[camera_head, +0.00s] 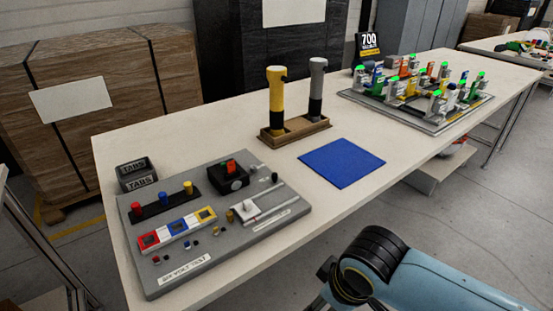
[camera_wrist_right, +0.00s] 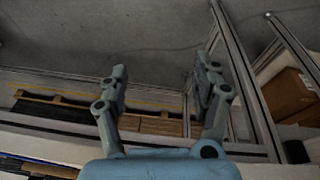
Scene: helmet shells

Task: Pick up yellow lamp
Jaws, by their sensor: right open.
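The yellow lamp (camera_head: 276,92) stands upright in a brown wooden holder (camera_head: 296,131) on the white table. It has a yellow head and upper body and a black lower part. A grey lamp (camera_head: 317,85) of like shape stands just right of it in the same holder. My right arm comes in at the lower right of the head view, in front of the table and well apart from the lamp. My right gripper (camera_wrist_right: 162,92) is open and empty in the right wrist view; the lamp does not show there. My left gripper is not in view.
A grey test panel (camera_head: 215,220) with buttons and switches lies at the table's near left, with black TABS boxes (camera_head: 136,175) behind it. A crowded tray (camera_head: 416,120) fills the right. The table (camera_head: 215,120) left of the holder is clear.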

